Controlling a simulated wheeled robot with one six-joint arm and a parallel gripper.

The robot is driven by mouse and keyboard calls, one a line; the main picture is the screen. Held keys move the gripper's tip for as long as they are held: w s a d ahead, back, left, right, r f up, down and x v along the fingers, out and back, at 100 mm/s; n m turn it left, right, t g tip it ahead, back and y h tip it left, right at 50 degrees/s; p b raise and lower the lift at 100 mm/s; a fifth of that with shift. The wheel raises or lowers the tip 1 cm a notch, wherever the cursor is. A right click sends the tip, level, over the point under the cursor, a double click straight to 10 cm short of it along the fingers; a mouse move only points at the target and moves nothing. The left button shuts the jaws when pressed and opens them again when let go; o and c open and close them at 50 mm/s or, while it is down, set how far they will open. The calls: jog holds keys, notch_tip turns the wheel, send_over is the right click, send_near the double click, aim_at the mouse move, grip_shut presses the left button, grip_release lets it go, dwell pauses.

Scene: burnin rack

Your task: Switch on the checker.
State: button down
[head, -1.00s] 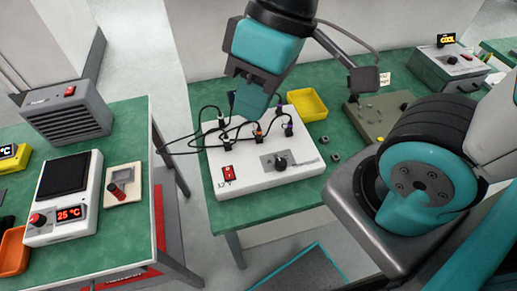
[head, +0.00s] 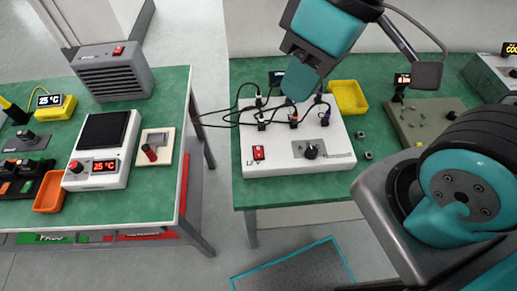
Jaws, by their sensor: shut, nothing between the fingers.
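No device in the head view carries a readable checker label, so I cannot tell which is the checker. The switch position is too small to read. My gripper (head: 297,84) is shut and empty, pointing down above the back of the white box, partly hiding its plugs.
A yellow tray (head: 348,98) sits behind the white box, with small dark nuts (head: 363,155) beside it. The left table holds a white heater plate (head: 103,150) reading 25 °C, a grey fan unit (head: 112,72) and an orange bin (head: 50,192). A floor gap separates the tables.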

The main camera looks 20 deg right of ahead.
aim_at(258, 151)
jog(key=w+f+n+g+h+b, duration=0.1)
jog(key=w+f+n+h+b, duration=0.2)
jog(key=w+f+n+b, duration=0.4)
jog(key=w+f+b, duration=0.2)
jog(key=w+f, duration=0.3)
jog(key=f, duration=0.4)
jog(key=shift+w+a+f+n+h, duration=0.25)
jog(key=shift+a+f+n+h, duration=0.05)
jog(key=shift+a+h, duration=0.1)
jog(key=f, duration=0.4)
jog(key=s+f, duration=0.1)
jog(key=f, duration=0.9)
jog(key=shift+s+a+b, duration=0.2)
jog(key=shift+s+b, duration=0.15)
jog(key=shift+b, duration=0.05)
jog(key=shift+s+f, duration=0.1)
jog(key=shift+f, duration=0.05)
jog(key=shift+w+d+r+p, duration=0.2)
jog(key=shift+w+p, duration=0.1)
jog(key=shift+w, duration=0.5)
